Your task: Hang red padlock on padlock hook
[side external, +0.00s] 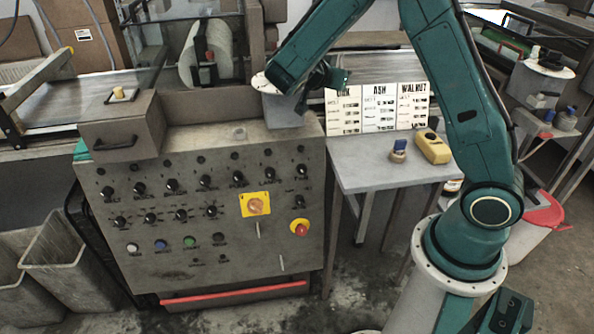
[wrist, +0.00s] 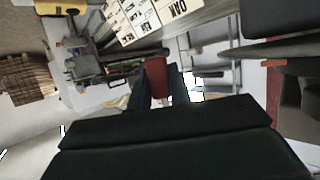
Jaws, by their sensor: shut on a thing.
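The red padlock (wrist: 155,76) shows in the wrist view as a small red block. My gripper (wrist: 161,84) is shut on it, with a dark finger on either side. In the side external view my wrist is over the top right of the grey control panel (side external: 150,260); there the fingers and the padlock are hidden or too small to make out. I cannot make out the padlock hook for sure in either view.
The panel carries several black knobs, a yellow plate with an orange rotary switch (side external: 256,205) and a red stop button (side external: 299,228). To its right, a small table (side external: 385,170) holds wood sample cards (side external: 380,107), a blue-topped object (side external: 399,150) and a yellow device (side external: 433,147).

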